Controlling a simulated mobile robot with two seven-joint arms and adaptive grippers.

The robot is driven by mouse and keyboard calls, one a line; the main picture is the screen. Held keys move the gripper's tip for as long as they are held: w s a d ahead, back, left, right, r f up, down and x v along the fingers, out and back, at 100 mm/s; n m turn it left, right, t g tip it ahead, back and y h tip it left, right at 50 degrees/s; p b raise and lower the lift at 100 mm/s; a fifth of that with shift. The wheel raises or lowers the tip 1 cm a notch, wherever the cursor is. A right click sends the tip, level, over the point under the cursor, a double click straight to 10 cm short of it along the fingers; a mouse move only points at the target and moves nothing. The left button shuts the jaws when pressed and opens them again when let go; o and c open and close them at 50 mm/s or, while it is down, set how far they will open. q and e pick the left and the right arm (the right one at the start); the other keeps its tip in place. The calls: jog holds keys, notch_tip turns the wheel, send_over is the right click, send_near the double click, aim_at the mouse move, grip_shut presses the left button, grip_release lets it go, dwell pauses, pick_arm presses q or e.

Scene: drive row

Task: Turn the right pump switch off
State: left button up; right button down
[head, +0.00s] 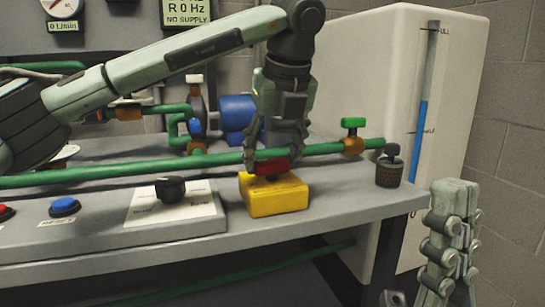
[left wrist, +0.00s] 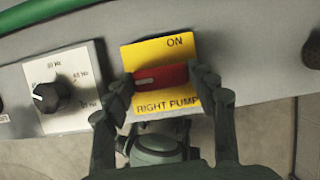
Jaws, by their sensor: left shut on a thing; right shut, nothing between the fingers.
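The right pump switch is a yellow box (head: 274,199) with a red handle (head: 270,167) on top, near the front edge of the bench. In the left wrist view its yellow plate (left wrist: 150,54) reads "ON" at the top and "RIGHT PUMP" at the bottom. The red handle (left wrist: 161,78) lies across the plate, with a white mark at its left end. My left gripper (head: 270,160) reaches down from above and is shut on the handle, one finger at each end. My right gripper (head: 454,192) is shut and empty, off the bench's right end.
A black dial (head: 171,188) on a white plate and a blue button (head: 65,207) are left of the switch. A green pipe (head: 120,174) runs behind it. A black-topped knob (head: 390,168) stands to its right. A white tank (head: 385,80) is behind.

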pick_arm(q)
jog(key=o, duration=1.2)
jog(key=shift+c, duration=0.2)
jog(key=v, duration=1.2)
